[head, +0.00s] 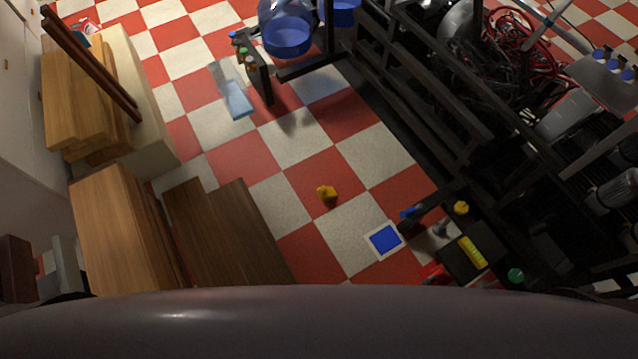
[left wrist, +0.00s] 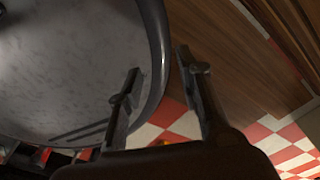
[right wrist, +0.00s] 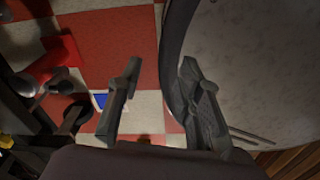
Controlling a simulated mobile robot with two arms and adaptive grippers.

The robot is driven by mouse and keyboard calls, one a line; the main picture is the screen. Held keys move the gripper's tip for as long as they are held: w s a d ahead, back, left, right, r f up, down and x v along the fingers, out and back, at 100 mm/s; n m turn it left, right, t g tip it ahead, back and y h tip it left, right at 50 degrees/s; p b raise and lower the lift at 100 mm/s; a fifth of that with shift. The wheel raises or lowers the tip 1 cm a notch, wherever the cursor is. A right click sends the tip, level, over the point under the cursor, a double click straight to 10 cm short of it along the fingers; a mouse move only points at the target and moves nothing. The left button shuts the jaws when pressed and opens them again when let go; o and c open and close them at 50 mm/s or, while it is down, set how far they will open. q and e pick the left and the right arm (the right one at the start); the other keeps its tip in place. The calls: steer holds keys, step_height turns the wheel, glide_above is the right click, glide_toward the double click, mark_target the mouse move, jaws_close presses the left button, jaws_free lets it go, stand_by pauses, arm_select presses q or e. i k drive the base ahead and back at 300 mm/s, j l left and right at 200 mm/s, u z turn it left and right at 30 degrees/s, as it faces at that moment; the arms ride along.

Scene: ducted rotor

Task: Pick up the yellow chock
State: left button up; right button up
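The yellow chock (head: 326,193) lies on the red and white checkered floor near the middle of the head view. It is small, and nothing touches it there. A sliver of yellow shows low in the left wrist view (left wrist: 168,141), partly hidden by my gripper. My left gripper (left wrist: 159,63) is open and empty, its fingers beside the round grey rim of what looks like my own base. My right gripper (right wrist: 160,64) is also open and empty beside a similar rim. Neither gripper shows clearly in the head view.
A blue square with a white border (head: 384,239) lies right of the chock. A dark metal rack (head: 430,120) with cables fills the right side. Brown wooden boards (head: 215,235) lie at left, and a light blue piece (head: 237,102) lies farther back. Floor around the chock is clear.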

mark_target(326, 194)
steer(key=i+j+z, duration=0.75)
steer(key=j, duration=0.35)
steer(key=i, duration=0.05)
